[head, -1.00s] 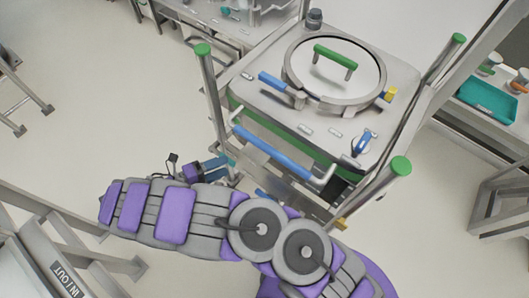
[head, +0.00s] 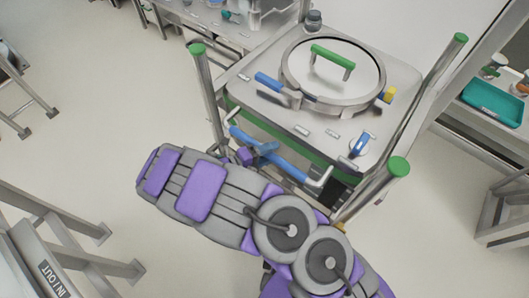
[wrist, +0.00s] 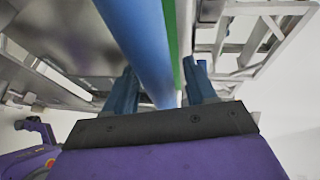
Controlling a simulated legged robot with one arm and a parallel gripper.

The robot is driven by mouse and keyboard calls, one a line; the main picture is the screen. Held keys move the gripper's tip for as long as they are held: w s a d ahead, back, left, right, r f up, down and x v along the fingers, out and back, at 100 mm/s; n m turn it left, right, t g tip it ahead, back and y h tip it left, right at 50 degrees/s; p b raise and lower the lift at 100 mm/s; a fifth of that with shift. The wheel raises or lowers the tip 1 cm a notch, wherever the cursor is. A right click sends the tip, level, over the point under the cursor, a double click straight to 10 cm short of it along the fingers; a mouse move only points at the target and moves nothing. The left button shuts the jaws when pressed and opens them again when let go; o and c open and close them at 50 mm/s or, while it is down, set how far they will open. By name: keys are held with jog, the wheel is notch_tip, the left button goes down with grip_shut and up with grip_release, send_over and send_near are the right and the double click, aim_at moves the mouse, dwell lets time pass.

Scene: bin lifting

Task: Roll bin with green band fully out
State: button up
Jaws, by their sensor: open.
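The steel bin with the green band (head: 300,148) stands inside a metal frame, with a round lid with a green handle (head: 332,60) on top. A blue push bar (head: 285,163) runs across its near side. My gripper (head: 263,150) is at the left part of this bar in the head view. In the wrist view my gripper (wrist: 160,80) is open, with one blue finger on each side of the blue bar (wrist: 140,40). The bar runs between the fingers; contact is not clear. The green band (wrist: 171,40) shows just beyond the bar.
Upright posts with green caps (head: 398,167) flank the bin. A bench with a teal tray (head: 490,103) stands at the right. A steel frame marked IN/OUT (head: 50,270) is at the lower left. The floor (head: 90,140) to the left is clear.

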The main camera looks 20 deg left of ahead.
jog(key=shift+d+r, duration=0.2)
jog(key=shift+d, duration=0.6)
jog(key=a, duration=0.2)
jog(key=shift+a+f, duration=0.3)
jog(key=shift+a, duration=0.1)
jog(key=c, duration=0.3)
jog(key=shift+a+f, duration=0.1)
jog(key=shift+a, duration=0.35)
jog(key=c, duration=0.3)
jog(key=shift+s+d, duration=0.1)
jog(key=shift+d, duration=0.95)
grip_shut()
jog(key=shift+a, duration=0.1)
